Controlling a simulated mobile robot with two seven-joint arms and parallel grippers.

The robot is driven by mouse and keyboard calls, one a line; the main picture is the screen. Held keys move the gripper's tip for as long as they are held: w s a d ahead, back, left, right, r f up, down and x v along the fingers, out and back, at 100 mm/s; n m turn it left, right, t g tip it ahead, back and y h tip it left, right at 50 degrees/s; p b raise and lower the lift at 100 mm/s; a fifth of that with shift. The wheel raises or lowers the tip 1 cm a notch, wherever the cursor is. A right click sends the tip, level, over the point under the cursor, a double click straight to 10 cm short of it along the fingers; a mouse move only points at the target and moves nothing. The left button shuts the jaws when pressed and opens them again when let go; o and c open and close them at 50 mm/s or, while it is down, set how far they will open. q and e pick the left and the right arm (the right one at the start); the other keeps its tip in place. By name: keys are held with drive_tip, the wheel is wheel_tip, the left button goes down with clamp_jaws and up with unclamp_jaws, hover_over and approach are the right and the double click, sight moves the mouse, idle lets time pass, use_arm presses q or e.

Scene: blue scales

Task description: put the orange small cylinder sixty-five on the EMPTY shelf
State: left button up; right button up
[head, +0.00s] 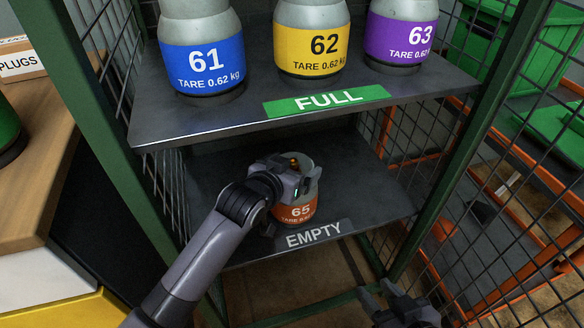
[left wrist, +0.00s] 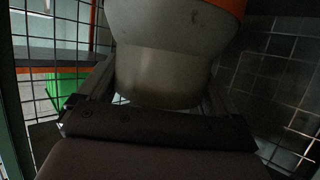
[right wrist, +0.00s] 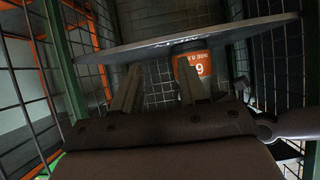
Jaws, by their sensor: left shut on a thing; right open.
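The orange small cylinder 65 (head: 297,213) is upright, grey with an orange band, at the EMPTY shelf (head: 235,240), just behind the EMPTY label. I cannot tell whether its base touches the shelf. My left gripper (head: 296,178) is shut on its top; the cylinder's grey body fills the top of the left wrist view (left wrist: 170,65), with an orange edge. My right gripper (head: 398,300) is open and empty, low at the front right. In the right wrist view the open fingers (right wrist: 158,92) show, with the cylinder's orange band (right wrist: 203,65) beyond them.
The FULL shelf (head: 215,122) is above, holding blue cylinder 61 (head: 203,60), yellow cylinder 62 (head: 310,45) and purple cylinder 63 (head: 399,35). Green posts (head: 450,145) and wire mesh bound the rack. The EMPTY shelf has bare room on both sides.

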use_arm(q)
drive_tip(key=o, duration=1.7)
drive_tip(key=shift+f, duration=0.1)
drive_tip(key=shift+s+a+r+p, duration=0.25)
drive_tip(key=shift+s+r+p, duration=0.05)
drive_tip(key=shift+s+r, duration=0.15)
drive_tip(key=p+v, duration=0.3)
drive_tip(key=v, duration=0.7)
drive_tip(key=shift+s+a, duration=0.25)
drive_tip(key=shift+s, duration=0.15)
use_arm(e)
drive_tip(key=d, duration=0.1)
drive_tip(key=s+d+f+h, duration=0.1)
drive_tip(key=shift+s+d+m+g, duration=0.15)
drive_tip(key=shift+d+m+g, duration=0.2)
drive_tip(key=shift+m+g, duration=0.05)
drive_tip(key=shift+f, duration=0.1)
use_arm(q)
drive_tip(key=shift+s, duration=0.1)
use_arm(e)
drive_tip(key=shift+s, duration=0.1)
